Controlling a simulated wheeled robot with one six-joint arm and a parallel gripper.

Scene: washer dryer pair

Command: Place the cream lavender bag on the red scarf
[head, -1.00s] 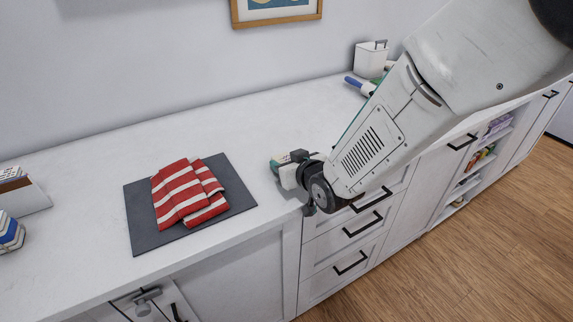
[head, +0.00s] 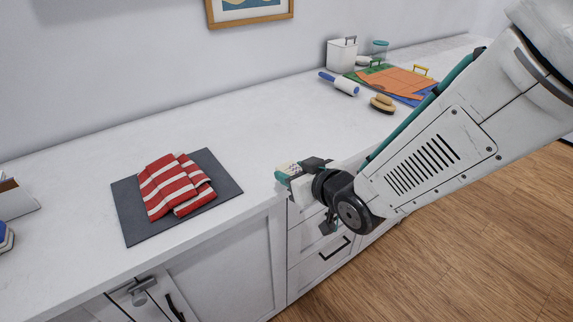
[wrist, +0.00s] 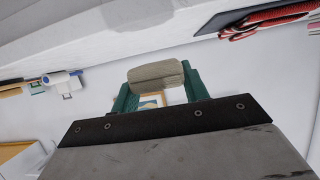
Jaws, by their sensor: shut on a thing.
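The red scarf (head: 168,190), with white stripes, lies folded on a dark grey mat (head: 226,183) on the white counter. It also shows at the top right of the wrist view (wrist: 265,20). My gripper (head: 290,174) is at the counter's front edge, right of the mat and apart from the scarf. In the wrist view its green fingers (wrist: 158,85) are shut on the cream lavender bag (wrist: 157,74), a beige padded piece. In the head view the bag is mostly hidden by the gripper.
The counter between gripper and mat is clear. A white box (head: 17,203) stands at the far left.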

